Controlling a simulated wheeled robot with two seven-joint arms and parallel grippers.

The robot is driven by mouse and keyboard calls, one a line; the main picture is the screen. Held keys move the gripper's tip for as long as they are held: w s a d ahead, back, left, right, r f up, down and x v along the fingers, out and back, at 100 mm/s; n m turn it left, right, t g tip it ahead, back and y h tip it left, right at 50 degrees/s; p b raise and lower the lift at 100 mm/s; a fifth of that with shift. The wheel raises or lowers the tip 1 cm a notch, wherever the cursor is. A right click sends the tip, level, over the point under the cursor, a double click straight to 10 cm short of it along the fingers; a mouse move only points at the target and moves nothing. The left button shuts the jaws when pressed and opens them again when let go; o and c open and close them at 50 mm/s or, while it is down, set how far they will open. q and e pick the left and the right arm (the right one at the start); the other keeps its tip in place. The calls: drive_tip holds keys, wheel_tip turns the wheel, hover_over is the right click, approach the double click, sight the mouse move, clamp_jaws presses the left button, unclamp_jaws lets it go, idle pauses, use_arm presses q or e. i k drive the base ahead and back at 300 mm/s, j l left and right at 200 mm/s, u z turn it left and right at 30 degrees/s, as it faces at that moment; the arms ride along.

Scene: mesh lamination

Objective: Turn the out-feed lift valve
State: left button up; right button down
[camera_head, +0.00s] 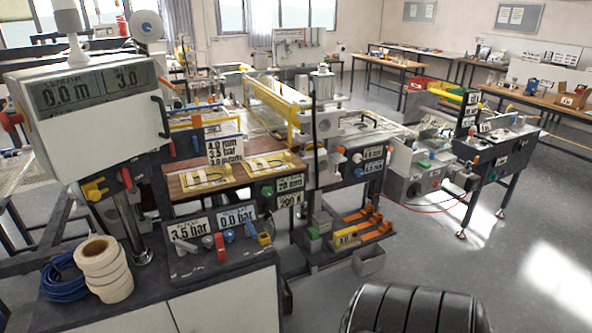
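A long lamination line runs from the left foreground to the right. Several small coloured levers and knobs sit on its panels, and their labels are too small to read; I cannot tell which one is the out-feed lift valve. The right end unit (511,143) carries several small controls. Left of it, a grey box (413,187) has a dark round knob and a red knob. A near console (222,262) holds a red lever (220,247), a blue lever (250,230) and displays reading 3.5 bar and 0.0 bar. Neither of my grippers is in view.
Tape rolls (103,268) and a blue cable coil (63,279) lie on the near left cabinet. A low stand with orange forks (370,217) and a grey bin (368,260) stand mid-floor. A black padded shape (415,310) fills the bottom edge. Floor at right is clear.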

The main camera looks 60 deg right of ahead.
sight(250, 231)
drive_tip(key=z, duration=1.55)
